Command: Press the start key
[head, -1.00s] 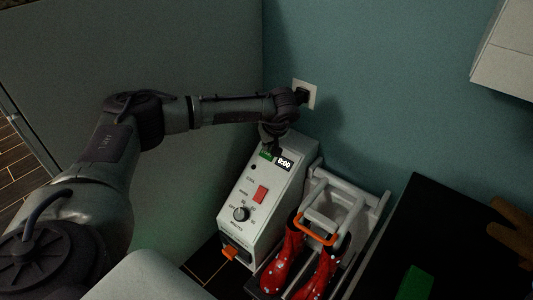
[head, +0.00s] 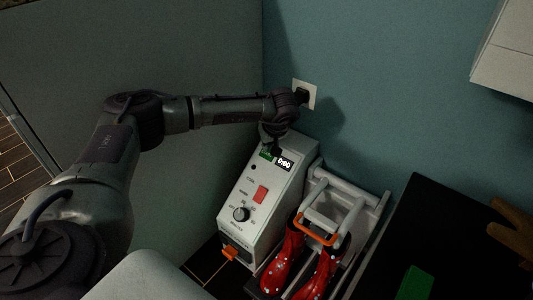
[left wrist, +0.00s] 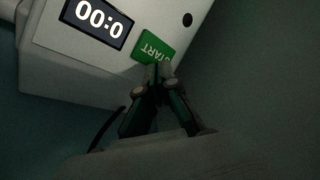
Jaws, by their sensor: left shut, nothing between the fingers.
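The start key is a green rectangle lettered START (left wrist: 154,47) in the left wrist view, on the top face of a white machine (head: 245,195). In the head view the green key (head: 266,154) shows partly behind my gripper. My left gripper (left wrist: 158,70) is shut and empty, its fingertips at the lettered edge of the key. I cannot tell whether they touch it. In the head view the left gripper (head: 272,150) points down at the key. The display (head: 285,162) beside the key reads 0:00. My right gripper is not in view.
The machine also carries a red switch (head: 261,194) and a round dial (head: 241,214). Red dotted boots (head: 287,262) stand at a white rack (head: 352,205) to its right. A wall socket (head: 305,94) with a plug is behind. A dark counter (head: 455,235) lies at right.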

